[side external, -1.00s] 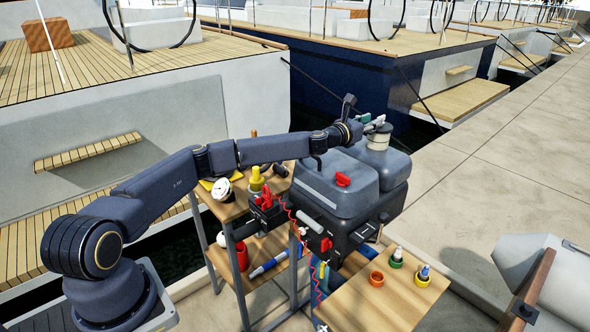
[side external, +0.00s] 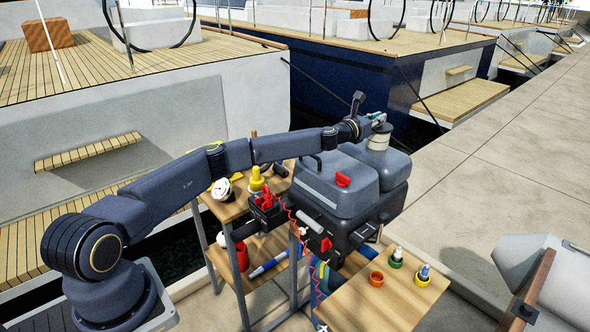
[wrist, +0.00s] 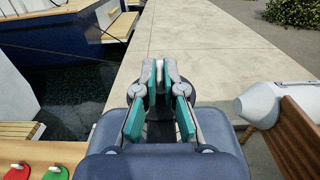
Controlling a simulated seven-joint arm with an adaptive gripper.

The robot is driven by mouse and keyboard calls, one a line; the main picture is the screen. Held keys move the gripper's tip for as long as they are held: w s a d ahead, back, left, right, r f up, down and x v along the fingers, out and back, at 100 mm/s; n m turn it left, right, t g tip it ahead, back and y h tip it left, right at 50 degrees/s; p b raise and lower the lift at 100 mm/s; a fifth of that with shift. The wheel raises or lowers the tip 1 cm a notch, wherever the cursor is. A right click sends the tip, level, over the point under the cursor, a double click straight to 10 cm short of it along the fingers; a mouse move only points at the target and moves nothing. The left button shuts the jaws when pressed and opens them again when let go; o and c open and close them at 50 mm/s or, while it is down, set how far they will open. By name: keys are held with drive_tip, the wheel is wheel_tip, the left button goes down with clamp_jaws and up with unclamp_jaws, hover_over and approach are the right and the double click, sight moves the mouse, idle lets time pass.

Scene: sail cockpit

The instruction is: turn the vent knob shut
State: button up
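The vent knob is not clearly visible. A pale sliver (wrist: 159,72) shows between my fingertips in the wrist view, and I cannot tell if it is the knob. A light round cap (side external: 379,138) stands on top of the rear grey tank (side external: 393,165). My gripper (side external: 378,117) is just above this cap in the side view, its teal-padded fingers pointing right. In the wrist view my gripper (wrist: 160,66) has its fingertips close together over the tank top. I cannot tell whether they touch or hold anything.
The front grey tank (side external: 335,192) has a handle and a red tab (side external: 343,180). Wooden shelves with tools stand left of it. A wooden side table (side external: 375,300) holds several coloured cups.

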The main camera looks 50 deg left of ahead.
clamp_jaws()
drive_tip(key=shift+a+m+h, duration=0.25)
drive_tip(key=shift+m+h, duration=0.45)
drive_tip(key=shift+h, duration=0.4)
drive_tip(key=m+h, duration=0.1)
drive_tip(key=h, duration=0.1)
drive_tip(key=m+g+h, duration=0.1)
drive_tip(key=shift+w+a+f+m+h, duration=0.1)
drive_tip(key=shift+f+m+h, duration=0.05)
drive_tip(key=shift+m+h, duration=0.45)
drive_tip(key=shift+h, duration=0.2)
drive_tip(key=o, duration=0.6)
unclamp_jaws()
drive_tip(key=shift+a, duration=0.1)
